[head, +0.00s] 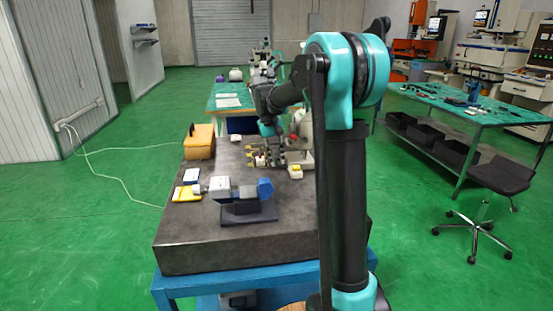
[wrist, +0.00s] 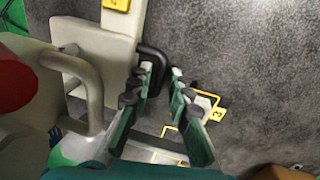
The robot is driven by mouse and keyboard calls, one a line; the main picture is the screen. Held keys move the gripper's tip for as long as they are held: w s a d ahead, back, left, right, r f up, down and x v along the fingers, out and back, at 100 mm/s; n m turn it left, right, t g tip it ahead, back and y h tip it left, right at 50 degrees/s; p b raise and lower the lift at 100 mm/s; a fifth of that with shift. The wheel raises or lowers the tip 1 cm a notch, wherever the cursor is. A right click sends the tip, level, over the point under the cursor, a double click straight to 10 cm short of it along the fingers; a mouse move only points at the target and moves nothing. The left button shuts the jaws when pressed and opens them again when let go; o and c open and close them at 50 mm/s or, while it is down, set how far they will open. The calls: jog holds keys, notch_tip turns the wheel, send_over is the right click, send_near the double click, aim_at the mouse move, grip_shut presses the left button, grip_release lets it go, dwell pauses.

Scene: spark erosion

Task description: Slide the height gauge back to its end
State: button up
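The height gauge is most likely the cream body with a flat base (wrist: 110,55) at the left of the wrist view; a cream loop handle (wrist: 88,80) and a dark red round part (wrist: 12,75) show beside it. A black bent handle (wrist: 153,52) stands at the base's right edge. My gripper (wrist: 162,74) is open, with its teal-backed fingers on either side of the black handle; I cannot tell whether they touch it. In the head view, the cream body (head: 304,128) is partly hidden by my arm, and the fingers are too small to read.
The dark granite plate (head: 190,245) carries an orange box (head: 199,143), a yellow pad (head: 187,196) and a blue-grey instrument on a dark stand (head: 248,213). Yellow outlines and a label 3 (wrist: 218,114) mark the plate.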

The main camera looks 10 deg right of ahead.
grip_shut()
dwell(0.3)
jog(key=s, duration=0.8)
jog(key=shift+s, duration=0.25)
grip_release()
